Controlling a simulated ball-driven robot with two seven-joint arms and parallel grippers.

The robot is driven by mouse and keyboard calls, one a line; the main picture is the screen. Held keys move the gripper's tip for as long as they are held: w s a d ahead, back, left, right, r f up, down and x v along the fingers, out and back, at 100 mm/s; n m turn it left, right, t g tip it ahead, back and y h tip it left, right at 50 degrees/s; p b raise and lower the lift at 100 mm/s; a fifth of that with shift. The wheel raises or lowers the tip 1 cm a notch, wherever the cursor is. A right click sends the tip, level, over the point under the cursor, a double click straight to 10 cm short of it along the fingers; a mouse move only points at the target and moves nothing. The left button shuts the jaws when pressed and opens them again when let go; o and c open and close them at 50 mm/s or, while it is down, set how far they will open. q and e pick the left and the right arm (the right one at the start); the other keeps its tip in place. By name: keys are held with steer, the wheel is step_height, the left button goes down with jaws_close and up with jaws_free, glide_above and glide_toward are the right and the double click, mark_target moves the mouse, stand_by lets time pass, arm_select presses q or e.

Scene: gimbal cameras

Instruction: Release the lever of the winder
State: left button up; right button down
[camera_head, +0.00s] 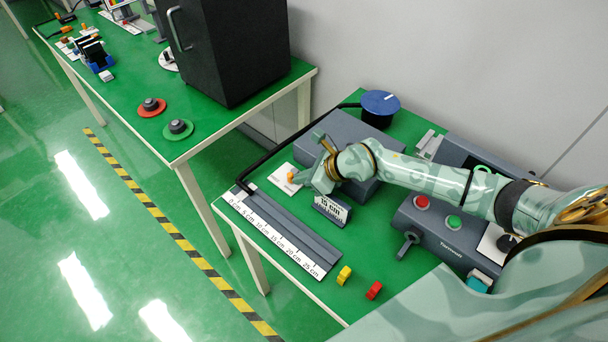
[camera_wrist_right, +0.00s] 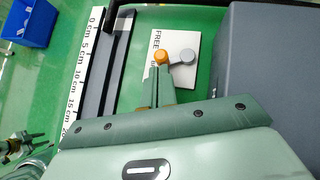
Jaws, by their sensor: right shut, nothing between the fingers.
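The winder's lever, with an orange knob (camera_wrist_right: 155,60) and a round grey pivot (camera_wrist_right: 188,56), sits on a white plate (camera_wrist_right: 176,40) printed FREE. The orange knob (camera_head: 290,176) also shows in the head view, left of the grey winder box (camera_head: 352,137) with a blue spool (camera_head: 380,103). My right gripper (camera_wrist_right: 159,72) is shut and empty, its fingertips right at the knob; I cannot tell if they touch. The fingers partly cover the plate's lettering. A mint-green part at the lower left of the wrist view may be my left gripper (camera_wrist_right: 26,146); its jaws are unclear.
A ruler (camera_head: 270,232) with a dark rail runs along the left edge of the table. A 15 cm card (camera_head: 331,208) stands near my right gripper. A control box (camera_head: 440,222) with red and green buttons lies beneath my right arm. Yellow (camera_head: 344,275) and red (camera_head: 374,290) pieces stand in front.

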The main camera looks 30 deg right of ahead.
steer(key=shift+a+r, duration=0.1)
steer(key=shift+a, duration=0.1)
steer(key=shift+d, duration=0.35)
steer(key=shift+d+b, duration=0.4)
steer(key=shift+d, duration=0.15)
steer(key=shift+w+d, duration=0.1)
steer(key=shift+r, duration=0.1)
